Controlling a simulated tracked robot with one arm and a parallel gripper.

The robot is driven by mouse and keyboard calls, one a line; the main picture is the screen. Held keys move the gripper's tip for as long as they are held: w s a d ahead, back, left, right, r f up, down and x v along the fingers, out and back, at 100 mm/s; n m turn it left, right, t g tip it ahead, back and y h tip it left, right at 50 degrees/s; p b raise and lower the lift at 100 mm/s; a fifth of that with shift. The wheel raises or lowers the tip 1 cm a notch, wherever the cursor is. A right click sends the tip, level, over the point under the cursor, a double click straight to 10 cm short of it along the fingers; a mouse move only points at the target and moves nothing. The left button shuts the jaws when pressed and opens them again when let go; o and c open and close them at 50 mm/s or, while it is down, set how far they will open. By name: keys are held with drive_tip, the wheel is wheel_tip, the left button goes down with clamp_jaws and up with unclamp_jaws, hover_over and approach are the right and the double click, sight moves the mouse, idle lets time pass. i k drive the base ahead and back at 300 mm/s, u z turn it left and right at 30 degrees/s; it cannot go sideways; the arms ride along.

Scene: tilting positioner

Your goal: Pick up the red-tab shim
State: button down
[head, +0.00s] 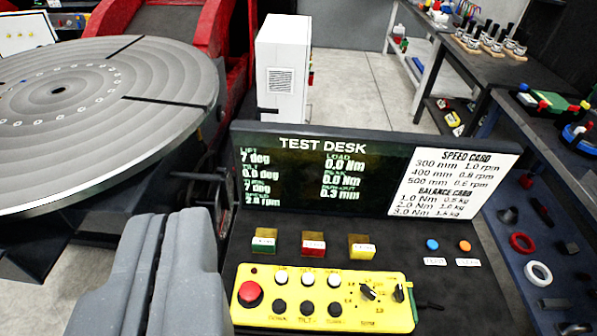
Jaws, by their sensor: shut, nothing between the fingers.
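The red-tab shim (313,244) lies on the dark test desk (440,236), below the display. It is a small piece with a red front and a paler top. A green-tab shim (264,242) sits to its left and a yellow-tab shim (361,246) to its right, with gaps between them. My gripper (164,222) shows at the lower left as two grey fingers close together. It is shut and empty, to the left of the shims and apart from them in the picture.
A yellow control box (325,310) with a red button stands in front of the shims. The display panel (310,175) rises behind them. The round positioner table (70,110) is at the left. Rings and other parts lie on a blue surface (510,278) at the right.

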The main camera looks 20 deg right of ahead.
sight(312, 244)
drive_tip(key=z, duration=1)
drive_tip(key=k, duration=0.6)
drive_tip(key=u, duration=0.45)
